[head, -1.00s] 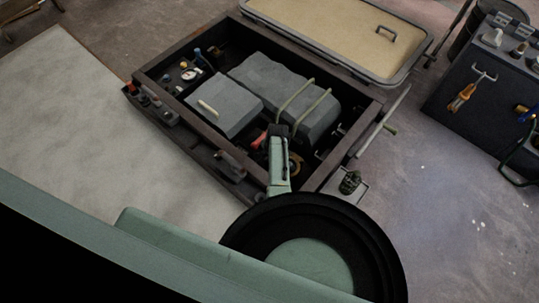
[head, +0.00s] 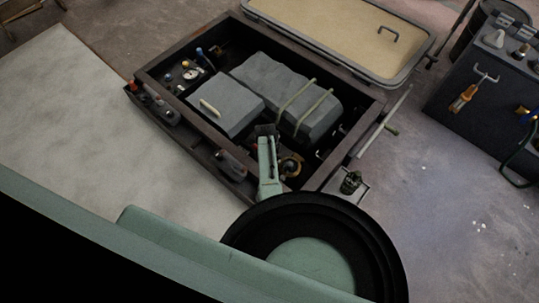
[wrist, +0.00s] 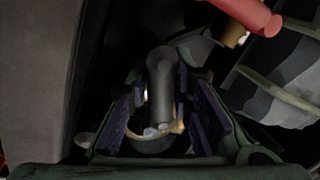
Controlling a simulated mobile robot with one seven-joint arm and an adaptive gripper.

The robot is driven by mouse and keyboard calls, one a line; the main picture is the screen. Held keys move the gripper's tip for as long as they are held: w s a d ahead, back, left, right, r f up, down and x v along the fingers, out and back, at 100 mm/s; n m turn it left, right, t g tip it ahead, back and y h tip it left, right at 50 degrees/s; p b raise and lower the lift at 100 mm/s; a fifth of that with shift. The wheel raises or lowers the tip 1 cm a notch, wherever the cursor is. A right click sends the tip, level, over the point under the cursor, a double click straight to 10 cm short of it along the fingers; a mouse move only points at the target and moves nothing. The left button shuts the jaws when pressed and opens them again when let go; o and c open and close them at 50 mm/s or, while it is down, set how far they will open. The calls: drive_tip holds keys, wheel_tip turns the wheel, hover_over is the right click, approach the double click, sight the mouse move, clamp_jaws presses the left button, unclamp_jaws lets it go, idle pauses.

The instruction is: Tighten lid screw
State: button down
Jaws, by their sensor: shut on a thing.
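In the wrist view my gripper (wrist: 165,118) has its two dark purple pads on either side of a grey cylindrical piece (wrist: 160,78). This piece stands roughly upright in the picture, above a brass-coloured ring (wrist: 174,128). I cannot tell for certain whether it is the lid screw, nor exactly where the pads touch it. In the head view my gripper (head: 266,132) reaches down into the dark open box (head: 322,177). A round brass-coloured fitting (head: 291,166) shows just right of it. The fingertips are largely hidden there by my own arm.
Grey blocks (head: 265,78) fill the box middle, one strapped. A red cylindrical part (wrist: 246,14) lies at the wrist view's upper right. A beige lid panel (head: 330,28) lies behind the box. A dark cabinet (head: 480,95) stands right.

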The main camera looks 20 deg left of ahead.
drive_tip(key=m, duration=0.1)
drive_tip(key=m+b, duration=0.1)
drive_tip(key=m, duration=0.1)
drive_tip(key=shift+w+a+m+h, duration=0.15)
drive_tip(key=shift+w+m+h, duration=0.15)
drive_tip(key=shift+r+m, duration=0.1)
drive_tip(key=shift+m, duration=0.4)
drive_tip(key=shift+w, duration=0.1)
drive_tip(key=c, duration=1.8)
unclamp_jaws()
drive_tip(key=o, duration=0.4)
drive_tip(key=shift+d, duration=0.2)
drive_tip(key=shift+c, duration=0.2)
wheel_tip(320, 180, up, 10)
drive_tip(key=shift+f, duration=0.1)
